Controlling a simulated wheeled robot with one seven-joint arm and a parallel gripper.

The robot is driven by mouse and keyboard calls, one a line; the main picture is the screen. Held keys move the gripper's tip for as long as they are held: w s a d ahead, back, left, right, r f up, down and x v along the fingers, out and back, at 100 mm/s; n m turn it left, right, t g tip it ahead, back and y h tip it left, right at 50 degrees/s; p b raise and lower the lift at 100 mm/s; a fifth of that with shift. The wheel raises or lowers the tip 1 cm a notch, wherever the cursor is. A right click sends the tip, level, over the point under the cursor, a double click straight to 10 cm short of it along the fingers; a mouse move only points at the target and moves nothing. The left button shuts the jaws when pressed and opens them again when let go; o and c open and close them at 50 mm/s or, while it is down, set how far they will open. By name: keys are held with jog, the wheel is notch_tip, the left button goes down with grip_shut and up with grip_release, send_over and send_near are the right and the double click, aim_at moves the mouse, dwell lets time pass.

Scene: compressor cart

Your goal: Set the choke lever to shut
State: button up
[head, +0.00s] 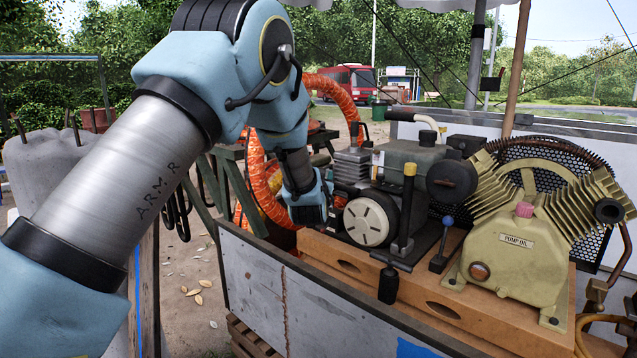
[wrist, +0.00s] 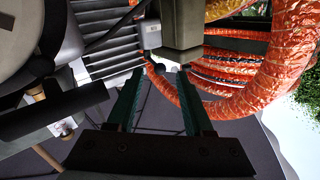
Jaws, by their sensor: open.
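The engine (head: 372,218) sits on the wooden base of the cart, with a round cream starter cover. I cannot tell for certain which part is the choke lever. A yellow-topped lever (head: 409,172) and a blue-knobbed lever (head: 447,222) stand upright to the right of the starter cover. My gripper (head: 312,218) is at the engine's left side, its fingers hard to make out there. In the wrist view my gripper (wrist: 162,78) is open, with two dark green fingers apart and nothing clearly held. A beige-grey engine part (wrist: 180,28) and a small dark piece lie just beyond the fingertips.
A ribbed orange hose (head: 258,185) loops behind my gripper; it fills the right of the wrist view (wrist: 245,98). The cart's metal side panel (head: 252,285) rises in front. A black T-handle (head: 388,285) juts forward. The yellow pump (head: 515,260) stands at right.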

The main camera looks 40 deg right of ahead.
jog(key=b+v, duration=0.2)
jog(key=v, duration=0.7)
jog(key=shift+r, duration=0.1)
jog(key=shift+c, duration=0.6)
jog(key=shift+f, duration=0.4)
notch_tip(320, 180, down, 10)
jog(key=d+n+g+p, duration=0.1)
jog(key=g+p, duration=0.4)
jog(key=w+r+n+h+p, duration=0.4)
jog(key=w+r+n, duration=0.15)
jog(key=r, duration=0.55)
jog(key=p+x, duration=0.1)
jog(key=x, duration=0.2)
jog(key=p+x, duration=0.1)
jog(key=x, duration=0.6)
jog(key=shift+f+p, duration=0.4)
